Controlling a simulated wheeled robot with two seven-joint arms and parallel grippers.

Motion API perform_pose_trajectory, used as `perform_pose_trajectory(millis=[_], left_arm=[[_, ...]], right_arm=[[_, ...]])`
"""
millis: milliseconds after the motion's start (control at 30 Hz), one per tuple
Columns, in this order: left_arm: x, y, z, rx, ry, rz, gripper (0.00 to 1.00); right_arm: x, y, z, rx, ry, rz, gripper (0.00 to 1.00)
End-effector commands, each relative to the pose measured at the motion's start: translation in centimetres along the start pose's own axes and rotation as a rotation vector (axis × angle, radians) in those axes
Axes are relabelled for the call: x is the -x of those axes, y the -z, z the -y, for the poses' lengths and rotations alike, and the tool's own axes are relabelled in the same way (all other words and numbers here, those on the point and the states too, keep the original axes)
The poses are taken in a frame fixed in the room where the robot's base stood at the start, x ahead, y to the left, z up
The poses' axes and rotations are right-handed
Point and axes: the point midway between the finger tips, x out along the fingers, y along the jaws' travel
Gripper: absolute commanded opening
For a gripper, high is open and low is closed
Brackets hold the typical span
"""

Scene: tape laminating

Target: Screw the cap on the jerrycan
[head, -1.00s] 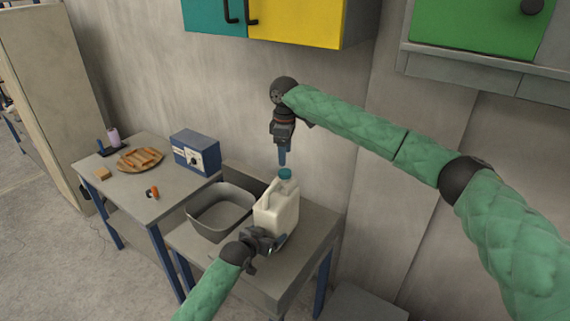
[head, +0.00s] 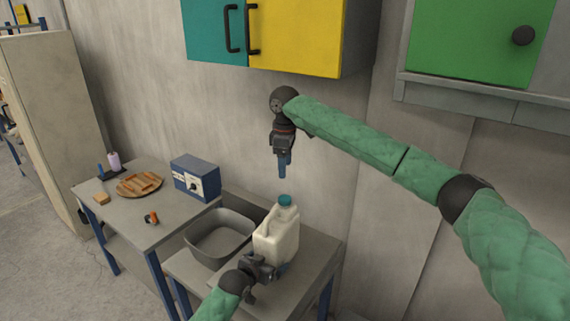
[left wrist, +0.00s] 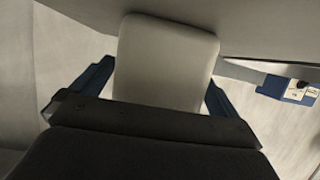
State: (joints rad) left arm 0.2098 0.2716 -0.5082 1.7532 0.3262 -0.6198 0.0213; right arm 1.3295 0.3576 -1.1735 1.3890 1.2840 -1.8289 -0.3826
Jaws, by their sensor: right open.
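The white jerrycan (head: 277,237) stands upright on the grey table, with a teal cap (head: 285,200) on its neck. I cannot tell how tightly the cap sits. My right gripper (head: 283,166) points down above the cap, open and empty, with a clear gap between them. My left gripper (head: 268,270) is at the lower front of the jerrycan. In the left wrist view, the left gripper's blue fingers (left wrist: 160,90) lie against both sides of the pale jerrycan body (left wrist: 165,58), shut on it. The fingertips are partly hidden.
A grey open bin (head: 218,238) stands left of the jerrycan. A second table (head: 135,208) farther left holds a blue box (head: 195,178), a wooden plate (head: 139,185) and small items. Yellow (head: 295,35) and green (head: 475,45) cabinets hang above. The wall is close behind.

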Motion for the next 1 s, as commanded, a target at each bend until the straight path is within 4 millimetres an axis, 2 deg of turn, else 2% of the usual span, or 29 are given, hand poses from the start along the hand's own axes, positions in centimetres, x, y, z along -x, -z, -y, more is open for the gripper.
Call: perform_pose_trajectory(millis=[167, 600, 767, 1000], left_arm=[[0.6, -0.2, 0.1, -0.001, 0.001, 0.000, 1.00], [6.7, -0.2, 0.1, 0.000, 0.000, 0.000, 1.00], [7.7, -0.1, 0.0, 0.000, 0.000, 0.000, 1.00], [7.8, 0.0, 0.0, 0.001, 0.000, 0.001, 1.00]], right_arm=[[-0.5, 0.0, 0.0, 0.000, 0.000, 0.000, 0.65], [-2.6, 0.0, 0.0, 0.000, 0.000, 0.000, 0.65], [-2.8, 0.0, 0.0, 0.000, 0.000, 0.000, 0.65], [-2.8, 0.0, 0.0, 0.000, 0.000, 0.000, 0.65]])
